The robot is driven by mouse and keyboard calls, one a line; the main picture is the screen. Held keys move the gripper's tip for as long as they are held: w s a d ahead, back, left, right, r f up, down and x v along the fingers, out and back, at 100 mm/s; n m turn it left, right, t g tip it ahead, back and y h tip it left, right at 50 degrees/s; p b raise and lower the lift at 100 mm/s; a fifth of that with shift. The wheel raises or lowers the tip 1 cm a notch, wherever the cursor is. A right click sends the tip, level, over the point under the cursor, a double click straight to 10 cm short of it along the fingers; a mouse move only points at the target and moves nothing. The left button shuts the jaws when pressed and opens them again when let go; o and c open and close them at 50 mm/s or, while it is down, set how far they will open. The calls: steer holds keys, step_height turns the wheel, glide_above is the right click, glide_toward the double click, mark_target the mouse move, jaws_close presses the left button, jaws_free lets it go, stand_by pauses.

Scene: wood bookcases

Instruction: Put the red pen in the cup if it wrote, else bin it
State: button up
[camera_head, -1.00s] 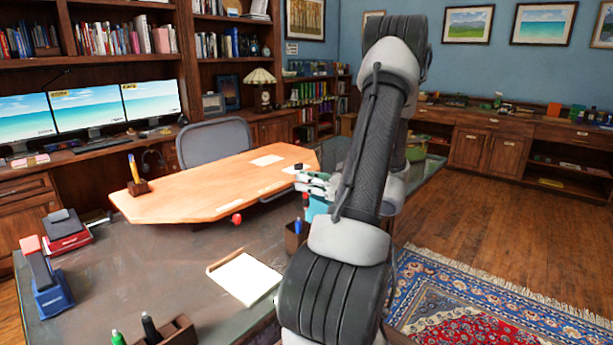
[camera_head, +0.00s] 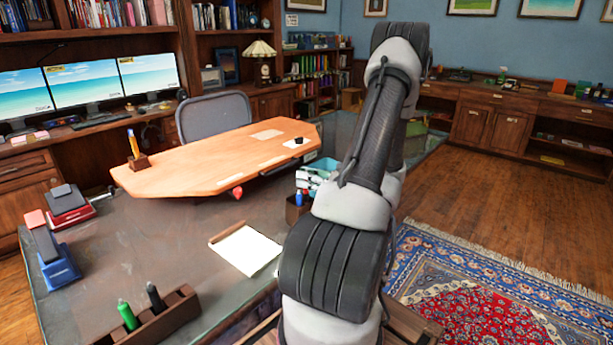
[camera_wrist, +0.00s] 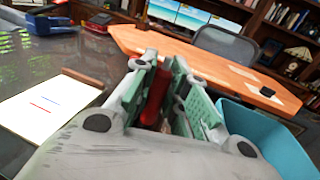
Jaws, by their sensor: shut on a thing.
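In the wrist view my gripper (camera_wrist: 161,72) is shut on the red pen (camera_wrist: 154,97), which stands roughly upright between the green finger pads. In the head view my arm largely hides the gripper (camera_head: 318,170), and the pen cannot be made out there. A sheet of paper (camera_wrist: 22,124) on the dark desk bears a short red line and a blue line; it also shows in the head view (camera_head: 246,251). A teal open container (camera_wrist: 265,140) is close at the right of the gripper; I cannot tell whether it is the cup or the bin.
A brown holder with a blue pen (camera_head: 298,199) stands beside my arm. A wooden rack (camera_head: 170,318) with green and black markers is at the desk's front. A raised orange wooden top (camera_head: 220,160) lies beyond, with a chair (camera_head: 213,117) behind. The desk's left middle is clear.

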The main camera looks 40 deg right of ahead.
steer(key=o, duration=0.9)
steer(key=v, duration=1.2)
steer(key=shift+d+f, duration=0.1)
